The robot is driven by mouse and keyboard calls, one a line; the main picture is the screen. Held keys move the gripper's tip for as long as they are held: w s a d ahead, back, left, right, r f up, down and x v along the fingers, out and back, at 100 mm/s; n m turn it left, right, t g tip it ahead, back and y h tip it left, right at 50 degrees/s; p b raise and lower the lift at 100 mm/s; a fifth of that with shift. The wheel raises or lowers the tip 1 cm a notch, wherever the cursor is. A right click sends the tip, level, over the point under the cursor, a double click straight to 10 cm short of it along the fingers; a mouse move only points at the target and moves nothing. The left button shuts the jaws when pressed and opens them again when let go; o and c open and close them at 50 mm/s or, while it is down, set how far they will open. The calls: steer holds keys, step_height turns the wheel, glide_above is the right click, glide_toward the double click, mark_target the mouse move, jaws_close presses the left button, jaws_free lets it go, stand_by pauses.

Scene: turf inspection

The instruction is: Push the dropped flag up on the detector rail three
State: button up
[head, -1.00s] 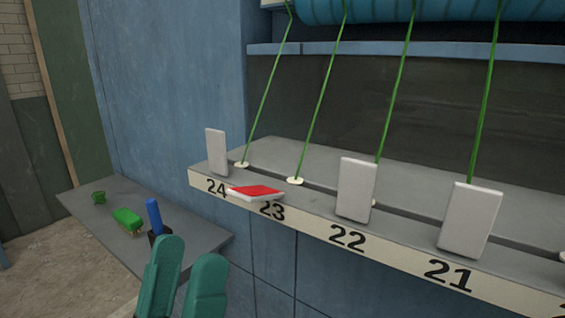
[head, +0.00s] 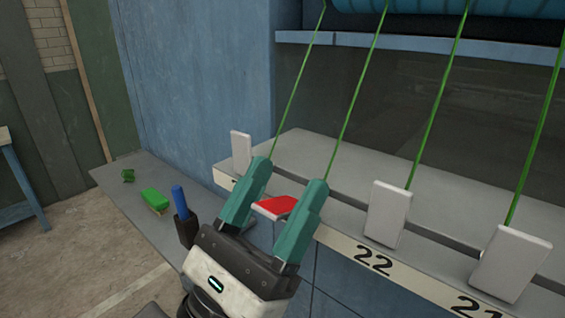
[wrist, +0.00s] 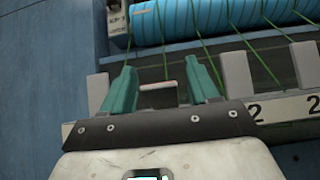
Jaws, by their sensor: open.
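The dropped flag (head: 276,206) lies flat at the rail's front edge with its red face up, at the place numbered 23 earlier. My gripper (head: 290,174) is open, and its two teal fingers appear on either side of the flag in the head view. In the wrist view the flag (wrist: 158,87) shows as a thin edge between the spread fingers (wrist: 159,64). I cannot tell whether a finger touches it. The detector rail (head: 345,244) runs across, with its numbers 24 and 23 hidden by my gripper.
Upright white flags stand at the left end (head: 241,152), at 22 (head: 387,213) and at 21 (head: 510,262). Green threads (head: 437,95) slant up from the rail. A grey shelf (head: 125,172) at left holds a green brush (head: 156,201) and a blue-handled tool (head: 179,201).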

steer(key=shift+w+d+r, duration=0.2)
steer(key=shift+w+r, duration=0.05)
steer(key=shift+r, duration=0.05)
steer(key=c, duration=1)
steer(key=shift+o, duration=0.2)
